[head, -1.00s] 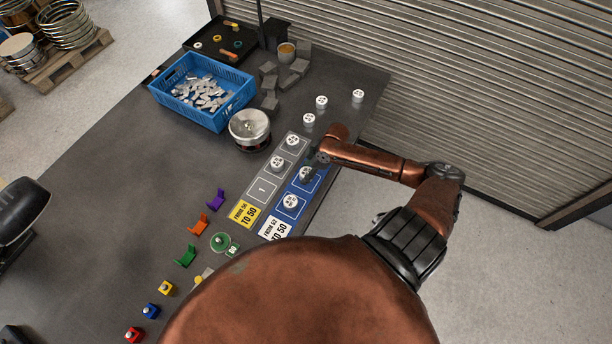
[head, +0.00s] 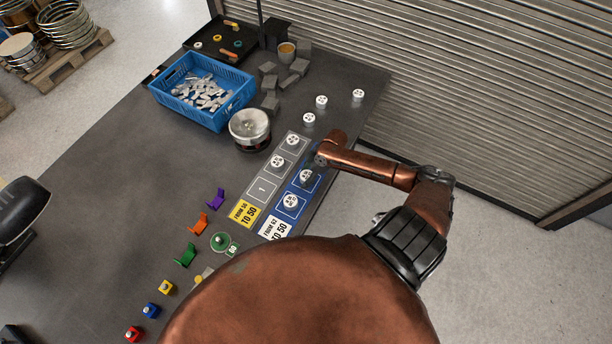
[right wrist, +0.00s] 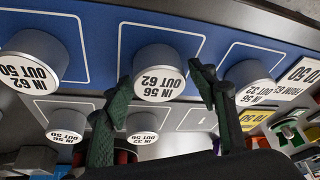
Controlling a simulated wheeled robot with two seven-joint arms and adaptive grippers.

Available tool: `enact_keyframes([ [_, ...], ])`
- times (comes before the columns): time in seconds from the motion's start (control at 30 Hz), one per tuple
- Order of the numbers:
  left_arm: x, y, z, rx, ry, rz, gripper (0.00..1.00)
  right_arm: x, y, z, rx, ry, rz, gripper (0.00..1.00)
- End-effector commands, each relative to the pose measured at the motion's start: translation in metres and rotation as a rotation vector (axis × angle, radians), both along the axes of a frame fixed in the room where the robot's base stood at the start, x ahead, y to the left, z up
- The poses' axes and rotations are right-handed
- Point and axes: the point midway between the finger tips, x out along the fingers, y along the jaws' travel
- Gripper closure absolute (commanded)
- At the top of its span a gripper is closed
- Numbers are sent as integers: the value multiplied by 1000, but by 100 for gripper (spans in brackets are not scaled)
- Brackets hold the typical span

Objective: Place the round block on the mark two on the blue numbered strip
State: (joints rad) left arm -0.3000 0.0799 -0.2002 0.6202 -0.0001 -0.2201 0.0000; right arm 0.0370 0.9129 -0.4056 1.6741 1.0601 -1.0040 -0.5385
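The blue numbered strip (head: 318,183) lies along the table's right edge. A white-topped round block (head: 291,201) sits in its square nearest the white label, and another (head: 306,176) in the square after it. In the right wrist view the round block reading "IN 56 OUT 62" (right wrist: 158,75) stands in the blue strip's middle square, between two other blocks (right wrist: 32,62) (right wrist: 250,80). My right gripper (right wrist: 160,76) has its green fingers spread apart, one on each side of that middle block in the picture, with gaps visible. The arm hides the strip's far end in the head view. My left gripper is not in view.
A grey strip (head: 262,189) with two round blocks lies beside the blue one; its square one is empty. Loose round blocks (head: 321,102) stand beyond. Coloured holders line the near table.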

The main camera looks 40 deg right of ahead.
Motion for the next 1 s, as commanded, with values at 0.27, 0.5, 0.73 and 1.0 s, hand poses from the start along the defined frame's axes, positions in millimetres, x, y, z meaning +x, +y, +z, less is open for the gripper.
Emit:
enact_keyframes([
  [0.27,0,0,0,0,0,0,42,0,0,0,0,0,0,42],
  [0.5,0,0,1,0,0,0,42,-4,-6,17,-2,-1,-1,42],
  [0.73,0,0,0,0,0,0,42,-17,-19,62,-5,0,3,42],
  [1.0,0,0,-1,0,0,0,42,-29,-31,103,-1,1,0,42],
])
